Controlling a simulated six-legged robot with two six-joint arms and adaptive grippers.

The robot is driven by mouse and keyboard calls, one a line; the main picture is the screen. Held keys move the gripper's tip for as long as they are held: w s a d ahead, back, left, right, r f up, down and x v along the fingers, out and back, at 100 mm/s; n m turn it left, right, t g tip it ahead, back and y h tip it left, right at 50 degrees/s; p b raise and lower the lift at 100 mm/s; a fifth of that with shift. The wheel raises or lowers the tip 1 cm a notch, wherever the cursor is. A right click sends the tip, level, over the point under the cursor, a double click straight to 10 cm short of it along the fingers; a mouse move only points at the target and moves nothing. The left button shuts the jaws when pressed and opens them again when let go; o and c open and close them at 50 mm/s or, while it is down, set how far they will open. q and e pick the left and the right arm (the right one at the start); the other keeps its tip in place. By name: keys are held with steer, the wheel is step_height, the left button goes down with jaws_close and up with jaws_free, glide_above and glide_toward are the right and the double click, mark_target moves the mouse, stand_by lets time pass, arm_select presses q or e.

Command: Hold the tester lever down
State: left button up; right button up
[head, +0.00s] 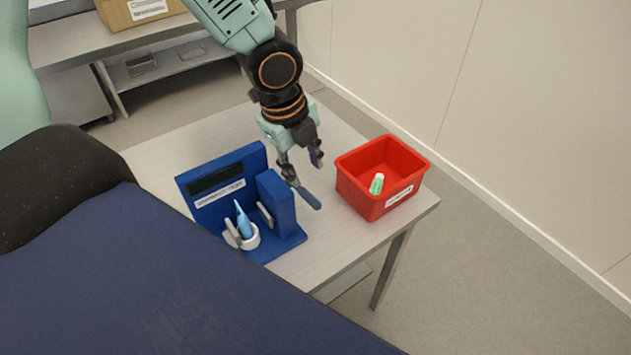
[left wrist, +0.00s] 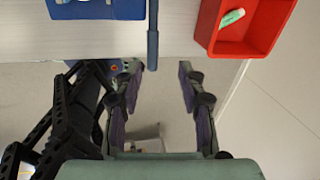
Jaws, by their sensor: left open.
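The blue tester (head: 222,172) stands on the table with a dark display and a white label. A blue-grey lever (head: 308,197) sticks out on its right side, sloping down towards the front. It also shows in the left wrist view (left wrist: 152,35). A light blue tube (head: 243,222) stands nozzle up in a white ring holder (head: 250,241) on the tester. My left gripper (head: 303,168) is open and empty, just above and behind the lever. In the left wrist view the lever's end lies near the tips of my fingers (left wrist: 159,68), closer to the left one. My right gripper is not in view.
A red bin (head: 400,152) with a green and white tube (head: 377,184) in it stands right of the lever, near the table's (head: 345,243) corner. A cardboard box (head: 118,14) is on a shelf bench (head: 75,48) at the back. A wall runs along the right.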

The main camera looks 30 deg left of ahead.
mark_target(307, 195)
arm_select(q)
steer(key=shift+m, duration=0.4)
steer(key=x, duration=0.2)
steer(key=b+x, duration=0.1)
steer(key=x, duration=0.1)
steer(key=s+x, duration=0.1)
steer(key=x, duration=0.2)
steer(key=shift+a+b, duration=0.1)
steer(key=shift+b, duration=0.25)
steer(key=shift+f, duration=0.3)
steer(key=shift+s+a, duration=0.1)
steer(key=shift+s, duration=0.1)
steer(key=shift+w+f, duration=0.1)
steer(key=shift+w, duration=0.25)
steer(key=c, duration=0.4)
steer(key=shift+s, duration=0.1)
jaws_close()
